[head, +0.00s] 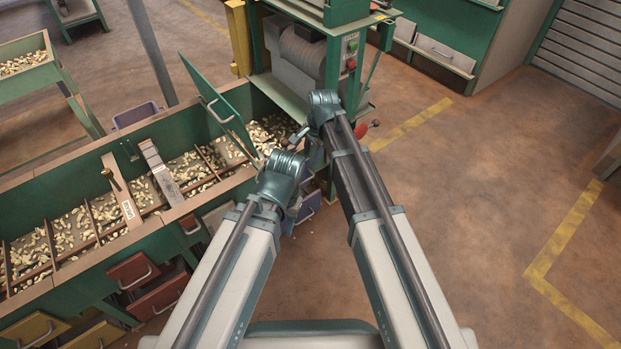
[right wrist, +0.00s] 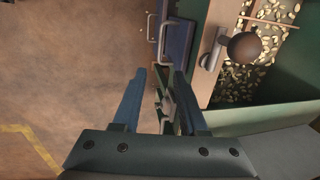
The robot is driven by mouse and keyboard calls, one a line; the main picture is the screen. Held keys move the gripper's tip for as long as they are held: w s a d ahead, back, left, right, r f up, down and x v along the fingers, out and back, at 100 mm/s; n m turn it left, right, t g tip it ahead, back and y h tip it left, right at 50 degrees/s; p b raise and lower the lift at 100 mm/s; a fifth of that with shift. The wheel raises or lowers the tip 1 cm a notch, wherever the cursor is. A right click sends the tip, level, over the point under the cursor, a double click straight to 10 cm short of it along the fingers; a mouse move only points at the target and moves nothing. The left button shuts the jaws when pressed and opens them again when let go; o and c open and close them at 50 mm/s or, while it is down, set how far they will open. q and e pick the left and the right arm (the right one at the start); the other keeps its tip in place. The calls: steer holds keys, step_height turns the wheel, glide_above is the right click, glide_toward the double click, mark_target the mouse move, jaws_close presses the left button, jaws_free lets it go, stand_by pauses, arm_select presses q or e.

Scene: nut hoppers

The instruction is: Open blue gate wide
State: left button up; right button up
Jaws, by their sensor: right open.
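The blue gate (right wrist: 178,38) shows in the right wrist view as a blue panel with pale bar handles on the front of the green hopper bench. In the head view only blue parts of it (head: 307,209) show beside and below my grippers, and the rest is hidden. My right gripper (right wrist: 159,76) is open. Its fingers point toward the lower part of the blue panel, and I see nothing clearly held between them. My left gripper (head: 287,203) is close by at the bench front. Its fingers are mostly hidden behind its wrist.
The green hopper bench (head: 80,268) holds nuts in divided compartments. A green lid (head: 213,98) stands raised. Red drawers (head: 160,296) and yellow drawers (head: 97,337) are on its front. A machine with buttons (head: 305,52) stands behind. The floor at the right is clear.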

steer(key=f+b, duration=0.4)
steer(key=w+a+f+b, duration=0.1)
steer(key=f+b, duration=0.4)
steer(key=w+f+b, duration=0.1)
steer(key=f+b, duration=0.3)
steer(key=shift+w+a+f, duration=0.1)
steer(key=shift+a+f, duration=0.2)
steer(key=shift+a, duration=0.05)
steer(key=shift+r, duration=0.1)
jaws_close()
stand_by(1.1)
